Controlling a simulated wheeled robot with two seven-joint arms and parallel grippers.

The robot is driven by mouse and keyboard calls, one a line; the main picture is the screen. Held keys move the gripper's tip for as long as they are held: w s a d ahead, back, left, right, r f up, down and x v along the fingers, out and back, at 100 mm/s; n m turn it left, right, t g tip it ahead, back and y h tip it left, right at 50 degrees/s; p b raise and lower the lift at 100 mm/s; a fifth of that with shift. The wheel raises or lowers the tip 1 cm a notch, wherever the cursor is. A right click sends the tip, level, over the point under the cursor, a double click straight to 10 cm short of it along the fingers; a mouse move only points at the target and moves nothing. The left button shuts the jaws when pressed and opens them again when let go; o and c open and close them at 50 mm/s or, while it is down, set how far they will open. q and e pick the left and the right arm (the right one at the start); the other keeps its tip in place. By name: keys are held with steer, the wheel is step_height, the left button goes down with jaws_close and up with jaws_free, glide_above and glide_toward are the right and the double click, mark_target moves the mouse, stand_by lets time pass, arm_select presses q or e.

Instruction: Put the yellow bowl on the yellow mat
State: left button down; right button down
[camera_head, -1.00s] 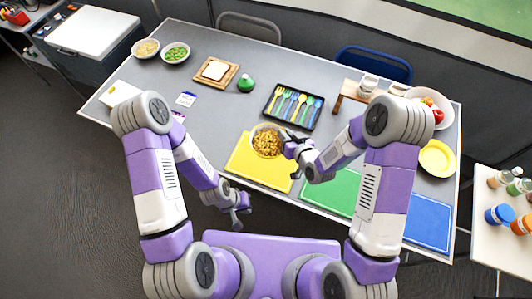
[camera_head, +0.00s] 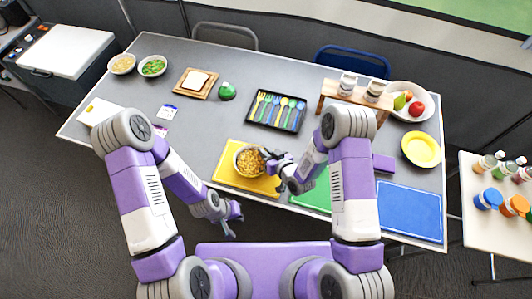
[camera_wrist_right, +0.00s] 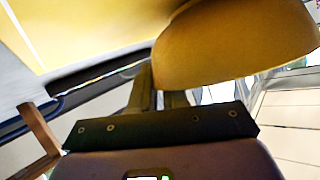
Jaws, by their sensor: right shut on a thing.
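The yellow bowl (camera_head: 249,160), full of golden-brown food, is over the middle of the yellow mat (camera_head: 228,178) in the head view. My right gripper (camera_head: 268,160) is shut on the bowl's right side. The right wrist view shows the bowl's yellow outer wall (camera_wrist_right: 235,45) close to the fingers, with a yellow surface behind it. I cannot tell whether the bowl touches the mat. My left gripper (camera_head: 234,222) is empty and looks open, in front of the table's near edge, below the mat.
The green mat (camera_head: 312,192) and blue mat (camera_head: 410,212) lie to the right. A cutlery tray (camera_head: 277,112) stands behind the yellow mat. A yellow plate (camera_head: 420,149) and fruit bowl (camera_head: 424,95) are at the right.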

steer(key=shift+f+b, duration=0.25)
steer(key=shift+b, duration=0.1)
steer(key=c, duration=1.1)
jaws_free()
steer(key=shift+r, duration=0.1)
steer(key=shift+r+p, duration=0.2)
steer(key=shift+p, duration=0.2)
steer(key=v, duration=1.2)
steer(key=shift+p, duration=0.4)
steer(key=shift+f, duration=0.1)
